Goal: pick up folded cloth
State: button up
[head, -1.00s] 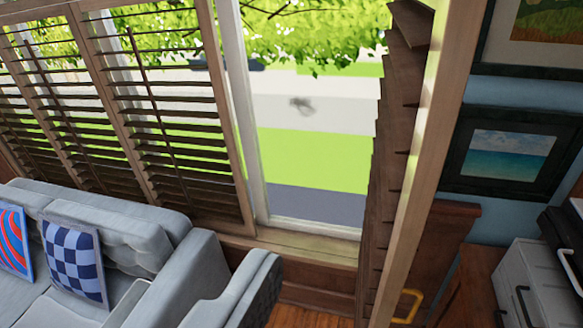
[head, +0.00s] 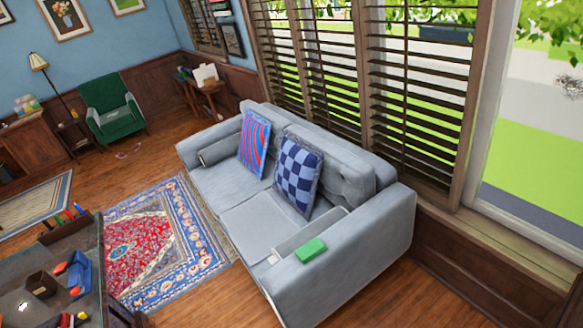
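A small green block-shaped item (head: 310,250) lies on the near arm of the grey sofa (head: 345,262). It may be the folded cloth, but at this distance I cannot tell cloth from a box. No other thing that looks like a folded cloth stands out. My gripper is not in view, so its state and its place relative to the green item do not show.
A dark table (head: 50,262) with several small items stands at the lower left. A patterned rug (head: 150,243) lies between it and the sofa. A green armchair (head: 112,106) stands far back. Shuttered windows (head: 320,60) line the wall behind the sofa.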

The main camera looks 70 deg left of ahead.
aim_at(315, 248)
jog(key=k, duration=0.5)
jog(key=u, duration=0.2)
jog(key=i, duration=0.55)
jog(key=u, duration=1.35)
